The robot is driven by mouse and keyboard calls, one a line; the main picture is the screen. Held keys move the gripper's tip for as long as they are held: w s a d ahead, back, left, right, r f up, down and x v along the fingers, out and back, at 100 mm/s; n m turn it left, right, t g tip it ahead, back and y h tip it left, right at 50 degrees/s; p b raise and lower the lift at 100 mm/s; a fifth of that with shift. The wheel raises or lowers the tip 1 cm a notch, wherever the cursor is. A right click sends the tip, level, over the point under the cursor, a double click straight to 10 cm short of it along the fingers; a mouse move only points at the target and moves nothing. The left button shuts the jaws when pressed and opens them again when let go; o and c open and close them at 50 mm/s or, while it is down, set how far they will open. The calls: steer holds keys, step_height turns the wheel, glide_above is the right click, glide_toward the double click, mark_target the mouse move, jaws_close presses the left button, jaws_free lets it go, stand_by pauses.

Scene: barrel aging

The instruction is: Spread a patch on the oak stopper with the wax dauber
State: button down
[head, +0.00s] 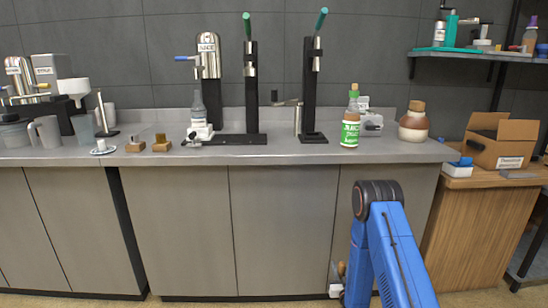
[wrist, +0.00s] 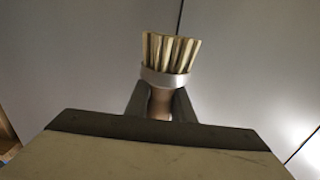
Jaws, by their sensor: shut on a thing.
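The wax dauber (wrist: 170,55), a brush with pale stiff bristles and a silvery ferrule, points away from my gripper (wrist: 161,104) in the wrist view. My gripper is shut on its brownish handle, with a dark finger on each side. In the head view my blue arm hangs low before the cabinets and mostly hides the gripper. Two small wooden blocks sit on the counter at left. The right block (head: 161,147) has a small darker piece on top that may be the oak stopper; I cannot tell for sure. The left block (head: 135,148) is similar.
The grey counter (head: 260,151) carries bottling presses, a green-labelled bottle (head: 350,130) and a brown-and-white jug (head: 412,128). A white dish (head: 103,151) lies left of the blocks. A cardboard box (head: 497,150) stands on the wooden cabinet at right.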

mark_target(343, 271)
steer(key=s+r, duration=0.1)
steer(key=s, duration=0.1)
steer(key=s+r, duration=0.1)
steer(key=s, duration=0.1)
steer(key=s+r, duration=0.1)
steer(key=s, duration=0.1)
steer(key=shift+s+r, duration=0.1)
steer(key=shift+s, duration=0.05)
steer(key=shift+d, duration=0.1)
